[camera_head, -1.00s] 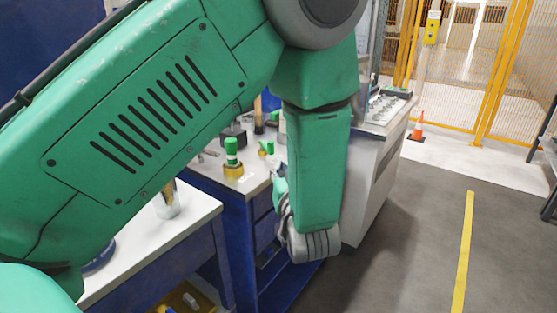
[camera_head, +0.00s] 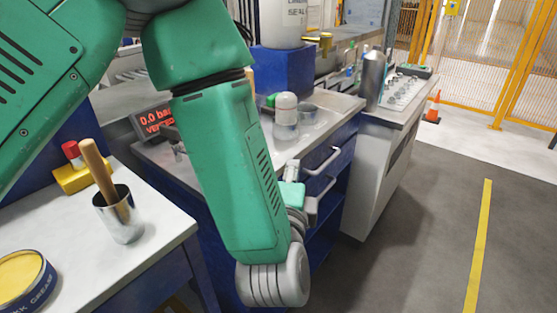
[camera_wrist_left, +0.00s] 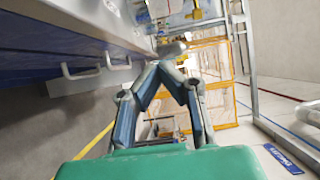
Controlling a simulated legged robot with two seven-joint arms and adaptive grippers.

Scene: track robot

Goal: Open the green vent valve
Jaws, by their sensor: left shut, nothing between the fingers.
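No green valve shows clearly. A small green piece (camera_head: 270,100) shows on the blue-sided bench, partly behind a white-topped clear container; I cannot tell if it is the valve. My green left arm covers much of the bench. My left gripper (camera_head: 292,170) is beside the drawer fronts, below the benchtop, partly hidden by its own wrist. In the left wrist view its fingers (camera_wrist_left: 168,50) meet at the tips, empty. My right gripper is not in view.
A display with red text (camera_head: 156,120) stands behind my arm. A metal cup (camera_head: 120,222) with a wooden handle stands on the near left table. Drawer handles (camera_head: 323,160) stick out beside my gripper.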

